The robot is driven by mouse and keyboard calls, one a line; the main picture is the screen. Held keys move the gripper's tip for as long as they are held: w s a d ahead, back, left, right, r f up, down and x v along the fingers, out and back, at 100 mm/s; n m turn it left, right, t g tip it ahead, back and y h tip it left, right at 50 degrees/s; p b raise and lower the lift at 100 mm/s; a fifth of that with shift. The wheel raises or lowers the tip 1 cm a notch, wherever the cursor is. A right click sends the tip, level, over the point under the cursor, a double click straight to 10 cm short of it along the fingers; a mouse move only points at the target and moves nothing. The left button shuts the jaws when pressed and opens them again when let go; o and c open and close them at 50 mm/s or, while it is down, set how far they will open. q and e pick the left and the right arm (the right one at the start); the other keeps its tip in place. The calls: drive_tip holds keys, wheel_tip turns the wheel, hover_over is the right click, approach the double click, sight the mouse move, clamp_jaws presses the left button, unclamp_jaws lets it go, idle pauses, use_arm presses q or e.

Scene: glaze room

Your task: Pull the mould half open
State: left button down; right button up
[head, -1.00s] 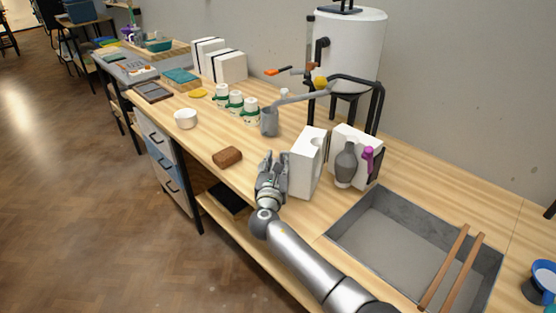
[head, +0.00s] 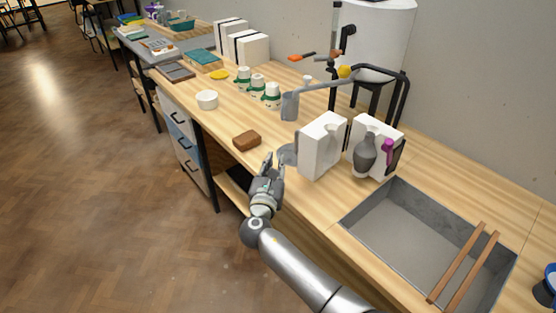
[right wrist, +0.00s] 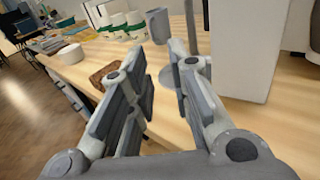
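The nearer white mould half (head: 320,146) stands upright on the bench; it also shows at the right of the right wrist view (right wrist: 245,40). The other white mould half (head: 390,130) stands to its right, with a visible gap between them. A grey vase (head: 364,156) stands in front of that far half and partly hides it. My right gripper (head: 269,160) is left of the nearer half, apart from it. Its fingers (right wrist: 161,60) are open with nothing between them. My left gripper is not in view.
A grey jug (head: 289,106) stands behind. A grey sink (head: 410,235) with two wooden bars is at the right.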

drive_tip(key=shift+s+a, duration=1.05)
drive_tip(key=shift+s, duration=0.1)
drive_tip(key=v, duration=1.2)
drive_tip(key=shift+p, duration=0.35)
